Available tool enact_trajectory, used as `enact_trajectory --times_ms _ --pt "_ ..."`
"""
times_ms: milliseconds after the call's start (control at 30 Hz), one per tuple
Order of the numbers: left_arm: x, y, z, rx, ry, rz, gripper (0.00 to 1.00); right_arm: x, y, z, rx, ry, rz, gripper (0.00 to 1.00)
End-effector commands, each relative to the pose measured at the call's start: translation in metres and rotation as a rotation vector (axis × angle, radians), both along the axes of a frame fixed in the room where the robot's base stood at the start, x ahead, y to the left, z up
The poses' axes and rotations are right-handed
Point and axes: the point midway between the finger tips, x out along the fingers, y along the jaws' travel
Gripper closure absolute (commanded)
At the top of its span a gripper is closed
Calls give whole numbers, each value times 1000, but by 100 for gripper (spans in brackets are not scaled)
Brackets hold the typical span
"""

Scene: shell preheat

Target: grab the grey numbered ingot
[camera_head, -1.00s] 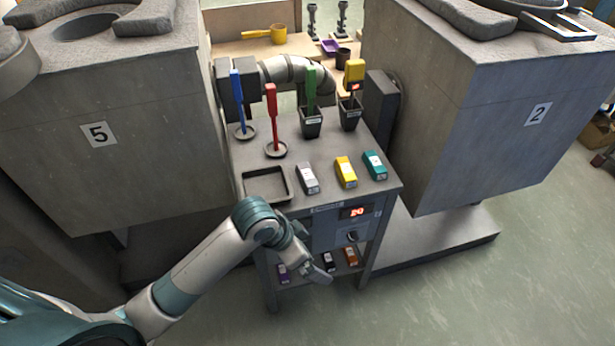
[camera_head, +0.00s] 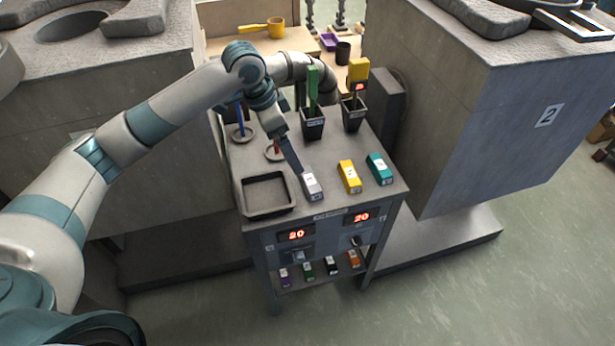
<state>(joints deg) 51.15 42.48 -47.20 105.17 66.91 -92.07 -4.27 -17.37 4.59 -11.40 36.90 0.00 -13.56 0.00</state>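The grey numbered ingot (camera_head: 311,186) lies on the top of the grey stand, left of a yellow ingot (camera_head: 349,177) and a teal ingot (camera_head: 379,168). The number on its label is too small to read. My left gripper (camera_head: 297,167) points down just behind and left of the grey ingot, with its tips close to the ingot's far end. Only a narrow side of the fingers shows, so I cannot tell whether they are open or touching the ingot. My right gripper is not in view.
An empty dark tray (camera_head: 268,208) sits left of the grey ingot. A green-handled tool (camera_head: 312,92) and a yellow-topped tool (camera_head: 357,72) stand in black cups behind. Blue and red tools are partly hidden by my arm. Large grey blocks flank the stand.

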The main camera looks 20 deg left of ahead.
Motion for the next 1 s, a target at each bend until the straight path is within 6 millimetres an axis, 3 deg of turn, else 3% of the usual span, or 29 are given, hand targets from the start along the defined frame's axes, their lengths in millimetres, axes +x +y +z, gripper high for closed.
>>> enact_trajectory --times_ms 567,767,1000 --pt "3 2 0 1 5 3 0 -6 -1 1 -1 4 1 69" --pt "7 -4 -22 1 6 3 0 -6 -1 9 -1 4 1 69" --pt "15 -14 -63 1 6 3 0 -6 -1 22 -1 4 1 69"
